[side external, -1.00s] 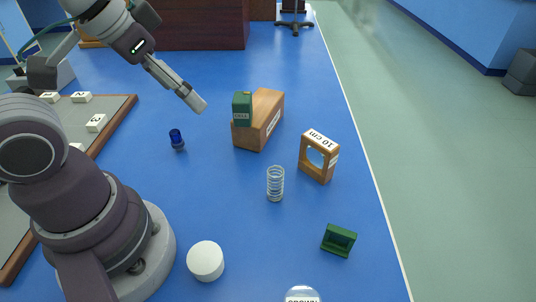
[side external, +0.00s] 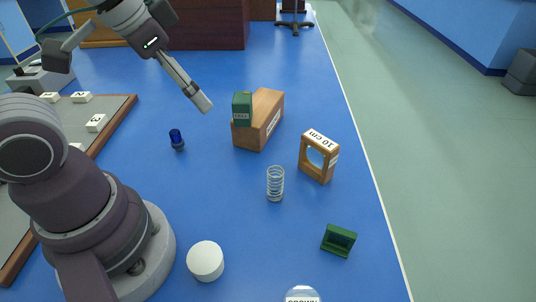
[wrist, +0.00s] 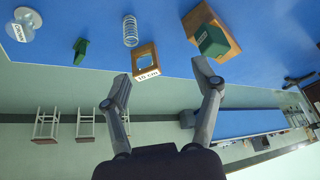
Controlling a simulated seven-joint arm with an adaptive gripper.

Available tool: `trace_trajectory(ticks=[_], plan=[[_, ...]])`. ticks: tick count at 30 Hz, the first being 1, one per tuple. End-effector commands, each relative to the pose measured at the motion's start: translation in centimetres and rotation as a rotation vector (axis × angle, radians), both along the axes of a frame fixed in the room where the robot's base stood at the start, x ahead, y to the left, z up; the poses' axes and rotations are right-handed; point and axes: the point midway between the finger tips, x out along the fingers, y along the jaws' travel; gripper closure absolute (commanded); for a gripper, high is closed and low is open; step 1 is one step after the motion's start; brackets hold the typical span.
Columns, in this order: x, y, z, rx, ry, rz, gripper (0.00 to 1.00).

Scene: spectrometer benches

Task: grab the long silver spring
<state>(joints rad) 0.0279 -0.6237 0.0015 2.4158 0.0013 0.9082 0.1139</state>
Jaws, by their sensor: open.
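The long silver spring (side external: 275,184) stands upright on the blue bench top, left of and nearer than the wooden frame marked 10 cm. It also shows in the wrist view (wrist: 130,31), at the upper middle, beyond the fingertips. My gripper (side external: 207,106) is up and to the left of the spring in the side view, raised above the bench and well apart from it. In the wrist view my gripper (wrist: 160,72) has its two fingers spread wide with nothing between them.
The 10 cm wooden frame (side external: 318,157) stands close to the spring. A wooden block (side external: 266,118) with a green box (side external: 242,109) is behind. A green holder (side external: 339,240), a white cylinder (side external: 206,261) and a small blue item (side external: 177,139) stand around. Bench between them is clear.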

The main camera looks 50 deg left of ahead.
Motion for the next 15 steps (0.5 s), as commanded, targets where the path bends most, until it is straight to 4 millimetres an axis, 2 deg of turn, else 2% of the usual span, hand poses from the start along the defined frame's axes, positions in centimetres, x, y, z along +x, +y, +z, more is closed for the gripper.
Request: trace_trajectory(ticks=[5,9,12,15], plan=[[4.4,-2.4,-1.9,0.144,0.178,-0.468,0.36],[7.3,-4.7,-5.2,0.227,0.292,-0.845,0.36],[8.4,-5.8,-7.4,0.259,0.344,-1.041,0.36],[8.8,-6.5,-8.8,0.273,0.371,-1.153,0.36]])
